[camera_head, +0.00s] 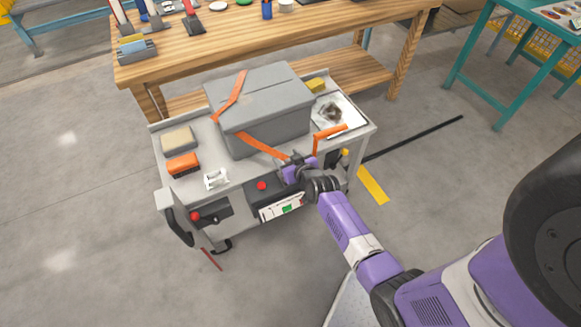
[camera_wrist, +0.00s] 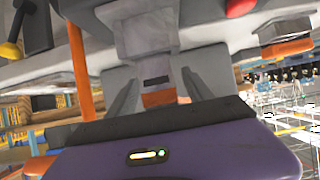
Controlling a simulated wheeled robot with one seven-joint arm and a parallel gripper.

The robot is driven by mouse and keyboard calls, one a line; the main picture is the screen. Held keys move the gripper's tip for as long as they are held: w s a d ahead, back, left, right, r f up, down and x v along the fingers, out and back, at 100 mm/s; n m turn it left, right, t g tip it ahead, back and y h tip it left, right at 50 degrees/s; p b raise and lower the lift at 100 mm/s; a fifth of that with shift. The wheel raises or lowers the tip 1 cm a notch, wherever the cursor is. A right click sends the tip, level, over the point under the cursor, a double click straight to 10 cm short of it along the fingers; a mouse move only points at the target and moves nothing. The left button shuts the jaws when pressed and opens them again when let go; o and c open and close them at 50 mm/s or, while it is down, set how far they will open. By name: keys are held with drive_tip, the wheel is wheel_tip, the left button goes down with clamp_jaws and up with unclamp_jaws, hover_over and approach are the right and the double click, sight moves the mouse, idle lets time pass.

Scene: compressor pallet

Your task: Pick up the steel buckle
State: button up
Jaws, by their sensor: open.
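A grey steel buckle (camera_wrist: 146,38) shows in the wrist view, ahead of and partly between my fingers, with a short orange piece of strap (camera_wrist: 158,98) below it. My gripper (camera_wrist: 155,82) is open, one finger on each side; I cannot tell whether either finger touches. In the head view my gripper (camera_head: 293,170) is at the front edge of the pallet cart, at the lower end of the orange strap (camera_head: 255,143) that crosses the grey case (camera_head: 262,105). The gripper and wrist largely hide the buckle there.
The cart top (camera_head: 160,165) also holds a tan block (camera_head: 178,138), an orange block (camera_head: 183,164), a small silver item (camera_head: 216,179) and an orange handle (camera_head: 330,132). A red button (camera_head: 262,185) is left of my gripper. A wooden bench (camera_head: 180,62) stands behind.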

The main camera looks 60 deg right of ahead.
drive_tip(key=shift+c, duration=0.4)
clamp_jaws()
drive_tip(key=shift+r, duration=0.1)
